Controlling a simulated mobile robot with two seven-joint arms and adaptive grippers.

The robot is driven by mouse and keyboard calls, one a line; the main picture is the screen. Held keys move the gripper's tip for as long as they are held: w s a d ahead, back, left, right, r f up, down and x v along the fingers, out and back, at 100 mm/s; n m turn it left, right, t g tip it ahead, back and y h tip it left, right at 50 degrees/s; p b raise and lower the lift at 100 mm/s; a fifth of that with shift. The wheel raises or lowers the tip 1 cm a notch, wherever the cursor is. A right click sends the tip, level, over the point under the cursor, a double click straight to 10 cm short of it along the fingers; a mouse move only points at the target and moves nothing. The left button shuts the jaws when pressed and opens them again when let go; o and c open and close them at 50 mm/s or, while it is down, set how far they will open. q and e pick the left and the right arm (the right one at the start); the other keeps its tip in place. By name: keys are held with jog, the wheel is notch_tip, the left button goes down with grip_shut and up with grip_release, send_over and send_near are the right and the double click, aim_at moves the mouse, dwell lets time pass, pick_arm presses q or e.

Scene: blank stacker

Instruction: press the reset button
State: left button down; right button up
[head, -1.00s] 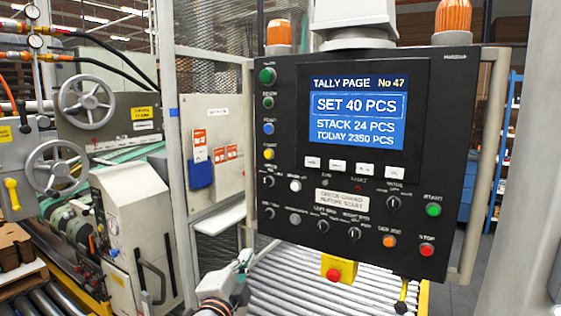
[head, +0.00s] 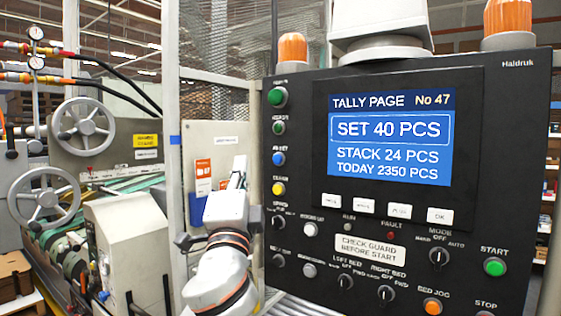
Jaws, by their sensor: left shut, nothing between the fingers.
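The black control panel (head: 300,230) fills the right side of the head view. A column of buttons runs down its left edge: a green button (head: 278,97), a smaller green button (head: 278,128), a blue button (head: 278,158) and a yellow button (head: 278,189). Their labels are too blurred to tell surely which says reset. My left gripper (head: 239,167) is shut and empty, with its fingers pointing up. In the picture it is just left of the button column, near the height of the blue button, and apart from it. My right gripper is not in view.
The screen (head: 390,135) reads "SET 40 PCS", "STACK 24 PCS". Several knobs, a green start button (head: 495,267) and an orange jog button (head: 432,306) sit lower on the panel. A mesh guard and grey post (head: 173,130) stand left, beside handwheels (head: 83,131).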

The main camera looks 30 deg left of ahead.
aim_at(278, 159)
pick_arm(q)
jog(key=w, duration=0.3)
jog(key=w+b, duration=0.1)
jog(key=w, duration=0.2)
jog(key=w+b, duration=0.1)
jog(key=w, duration=0.2)
jog(key=shift+d, duration=0.4)
jog(key=shift+f, duration=0.1)
dwell(1.1)
jog(key=shift+w, duration=0.1)
jog(key=shift+w, duration=0.3)
